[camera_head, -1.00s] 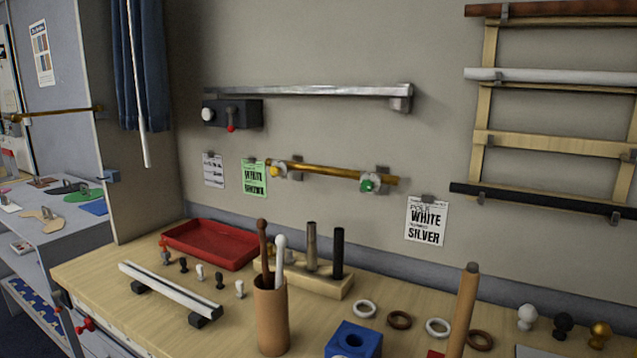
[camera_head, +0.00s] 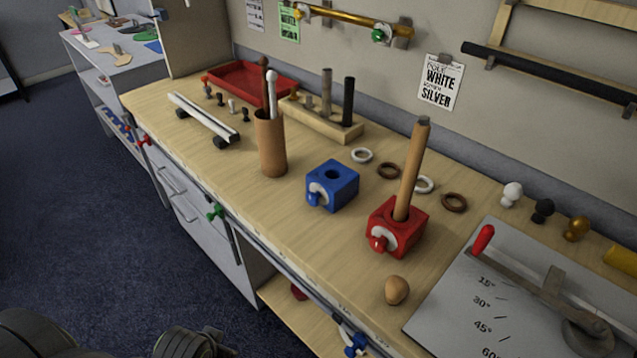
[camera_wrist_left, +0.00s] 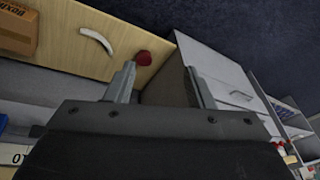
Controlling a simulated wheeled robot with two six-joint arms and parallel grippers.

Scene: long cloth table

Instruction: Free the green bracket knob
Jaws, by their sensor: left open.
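The green bracket knob (camera_head: 379,35) is on the right-hand wall bracket that carries the brass pole (camera_head: 350,22), at the top of the head view. A yellow knob (camera_head: 298,11) is on the left-hand bracket of the same pole. My left gripper (camera_wrist_left: 160,85) shows in the left wrist view, its two fingers apart with nothing between them. It faces the shelf and drawers below the bench, away from the knob. My right gripper is not seen in these frames.
The wooden bench (camera_head: 235,165) carries a blue block (camera_head: 333,187), a red block (camera_head: 400,240) with an upright dowel, a cup of poles (camera_head: 271,150) and a red tray (camera_head: 262,80). A green clamp handle (camera_head: 215,212) sits at the front edge. Open floor lies left.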

